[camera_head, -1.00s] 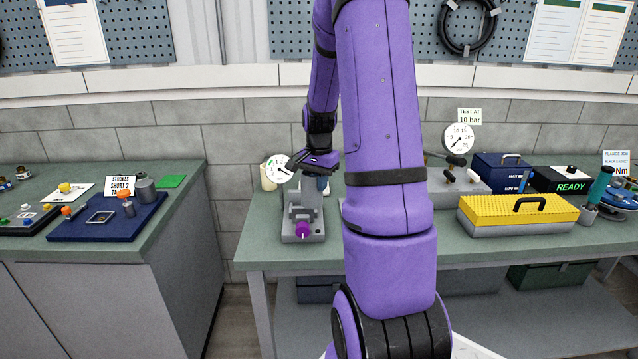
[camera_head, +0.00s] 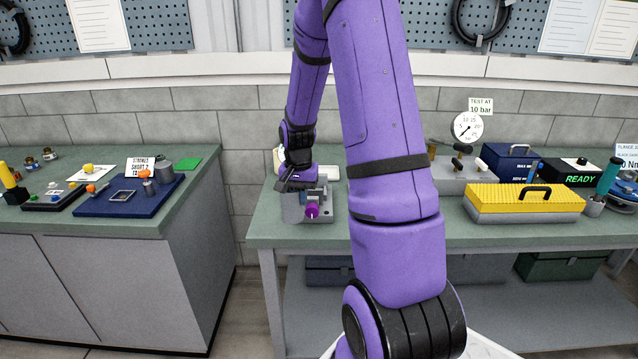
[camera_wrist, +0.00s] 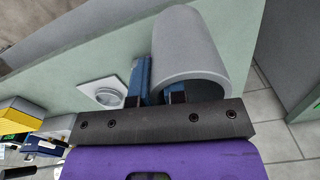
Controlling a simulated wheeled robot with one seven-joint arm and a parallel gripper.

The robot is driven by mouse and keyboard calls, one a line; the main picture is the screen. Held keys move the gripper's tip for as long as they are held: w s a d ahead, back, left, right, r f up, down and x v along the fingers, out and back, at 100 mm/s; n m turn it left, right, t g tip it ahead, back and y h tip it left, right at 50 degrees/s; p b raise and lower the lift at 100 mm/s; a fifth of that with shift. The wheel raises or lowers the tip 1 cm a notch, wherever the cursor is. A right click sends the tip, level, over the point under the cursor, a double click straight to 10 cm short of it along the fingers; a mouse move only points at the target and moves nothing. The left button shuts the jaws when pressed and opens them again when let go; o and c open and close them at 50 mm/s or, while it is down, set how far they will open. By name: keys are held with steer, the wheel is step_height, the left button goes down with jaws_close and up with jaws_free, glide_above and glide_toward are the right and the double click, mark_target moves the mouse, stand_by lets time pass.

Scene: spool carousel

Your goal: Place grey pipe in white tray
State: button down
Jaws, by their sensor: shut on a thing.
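My gripper (camera_head: 296,183) is low over the right bench at its left end, just above a grey fixture (camera_head: 294,213) with a purple knob. In the wrist view my gripper (camera_wrist: 158,85) has its blue fingers shut on the wall of the grey pipe (camera_wrist: 190,45), one finger inside the open end and one outside. The pipe's far end is not clear, and in the head view I cannot pick it out from the fixture. A white tray-like edge (camera_head: 329,172) shows behind my gripper, mostly hidden.
A white square piece with a round centre (camera_wrist: 103,93) lies beside the pipe in the wrist view.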

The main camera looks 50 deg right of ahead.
steer(key=w+a+f+n, duration=0.4)
steer(key=a, duration=0.3)
steer(key=w+a+f+n, duration=0.3)
steer(key=a+f+n, duration=0.1)
steer(key=a, duration=0.4)
steer(key=w+a+f+n, duration=0.3)
steer(key=w+a+f, duration=0.1)
steer(key=a, duration=0.4)
steer(key=shift+w+f+n, duration=0.3)
steer(key=shift+f+n, duration=0.1)
steer(key=shift+f, duration=0.5)
